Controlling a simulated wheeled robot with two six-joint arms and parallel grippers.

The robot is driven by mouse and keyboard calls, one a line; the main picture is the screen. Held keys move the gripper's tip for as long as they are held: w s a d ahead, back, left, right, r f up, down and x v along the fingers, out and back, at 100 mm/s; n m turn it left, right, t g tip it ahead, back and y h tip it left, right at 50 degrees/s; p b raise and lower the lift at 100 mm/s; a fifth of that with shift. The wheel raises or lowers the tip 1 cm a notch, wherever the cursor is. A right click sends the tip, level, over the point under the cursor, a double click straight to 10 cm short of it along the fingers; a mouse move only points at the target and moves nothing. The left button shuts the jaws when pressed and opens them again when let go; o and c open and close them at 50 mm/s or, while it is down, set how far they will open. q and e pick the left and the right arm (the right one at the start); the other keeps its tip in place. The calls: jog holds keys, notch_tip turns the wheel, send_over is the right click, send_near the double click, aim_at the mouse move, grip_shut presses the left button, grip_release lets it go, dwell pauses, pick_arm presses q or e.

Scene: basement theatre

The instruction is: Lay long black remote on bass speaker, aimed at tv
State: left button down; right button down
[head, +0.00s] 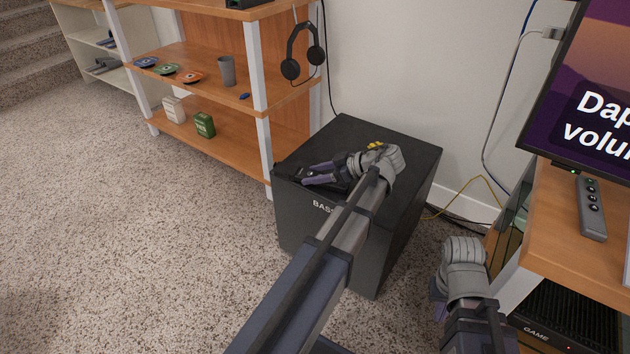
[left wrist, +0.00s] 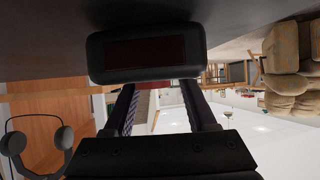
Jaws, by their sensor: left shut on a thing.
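The bass speaker (head: 410,165) is a black box on the floor, with white lettering on its front partly hidden by my arm. My left gripper (head: 312,178) is low over its top, near the front left edge. It is shut on the long black remote (left wrist: 145,52), seen end-on with a dark red window in the left wrist view. In the head view the remote is mostly hidden by the gripper. I cannot tell whether it touches the speaker top. The tv (head: 595,85) is at the right. My right gripper (head: 437,290) is low right of the speaker, its fingers mostly hidden.
A wooden shelf unit (head: 190,65) with headphones (head: 303,50), a grey cup (head: 227,72), coasters and small boxes stands left of the speaker. A grey remote (head: 591,208) lies on the tv stand (head: 560,220). Cables (head: 480,190) run along the wall. Carpet at left is clear.

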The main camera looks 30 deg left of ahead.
pick_arm(q)
jog(key=shift+r, duration=0.1)
jog(key=shift+f, duration=0.25)
jog(key=shift+c, duration=1)
grip_release()
jog(key=shift+r, duration=0.1)
jog(key=shift+r, duration=0.1)
jog(key=p+v, duration=0.5)
jog(key=v, duration=0.6)
jog(key=shift+p, duration=0.35)
jog(key=shift+d+r, duration=0.2)
jog(key=shift+d, duration=0.25)
